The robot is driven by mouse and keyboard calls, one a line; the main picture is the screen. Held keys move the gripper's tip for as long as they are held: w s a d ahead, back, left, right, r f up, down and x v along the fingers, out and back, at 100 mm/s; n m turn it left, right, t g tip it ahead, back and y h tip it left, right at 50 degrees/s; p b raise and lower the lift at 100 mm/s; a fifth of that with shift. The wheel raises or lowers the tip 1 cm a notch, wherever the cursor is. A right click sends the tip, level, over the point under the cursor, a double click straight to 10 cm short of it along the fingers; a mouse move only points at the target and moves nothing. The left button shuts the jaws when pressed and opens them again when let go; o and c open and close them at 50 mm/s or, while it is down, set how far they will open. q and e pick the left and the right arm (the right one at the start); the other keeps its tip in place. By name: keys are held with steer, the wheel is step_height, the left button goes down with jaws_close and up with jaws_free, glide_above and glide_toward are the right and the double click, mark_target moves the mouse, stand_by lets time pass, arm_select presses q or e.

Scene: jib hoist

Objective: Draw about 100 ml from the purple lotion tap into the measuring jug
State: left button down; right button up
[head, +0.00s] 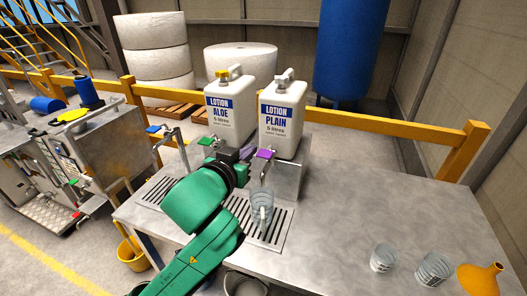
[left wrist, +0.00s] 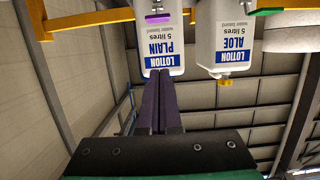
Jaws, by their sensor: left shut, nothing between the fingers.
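The purple tap handle (head: 265,153) is at the front of the stand below the white LOTION PLAIN container (head: 281,118). It also shows in the left wrist view (left wrist: 158,16), which is upside down. A clear measuring jug (head: 262,208) stands on the slotted drip tray (head: 272,232) under this tap; I cannot tell whether it holds liquid. My left gripper (head: 246,153) is shut and empty, just left of the purple handle in the head view. In the left wrist view its dark fingers (left wrist: 160,75) are together; contact with the handle is unclear. My right gripper is not in view.
The LOTION ALOE container (head: 230,112) stands to the left, with a green tap (head: 205,141); a blue tap (head: 153,129) is farther left. Two clear vessels (head: 384,257) (head: 434,268) and an orange funnel (head: 480,278) stand front right. The bench (head: 375,190) is clear right of the stand.

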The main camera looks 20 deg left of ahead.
arm_select(q)
steer(key=shift+w, duration=0.15)
steer(key=p, duration=0.3)
glide_above(265, 154)
steer(key=s, duration=0.2)
step_height(265, 154, down, 2)
step_height(265, 154, down, 3)
steer(key=shift+w+a+f+p, duration=0.1)
steer(key=shift+f+p, duration=0.1)
steer(key=shift+p, duration=0.1)
steer(key=shift+f, duration=0.65)
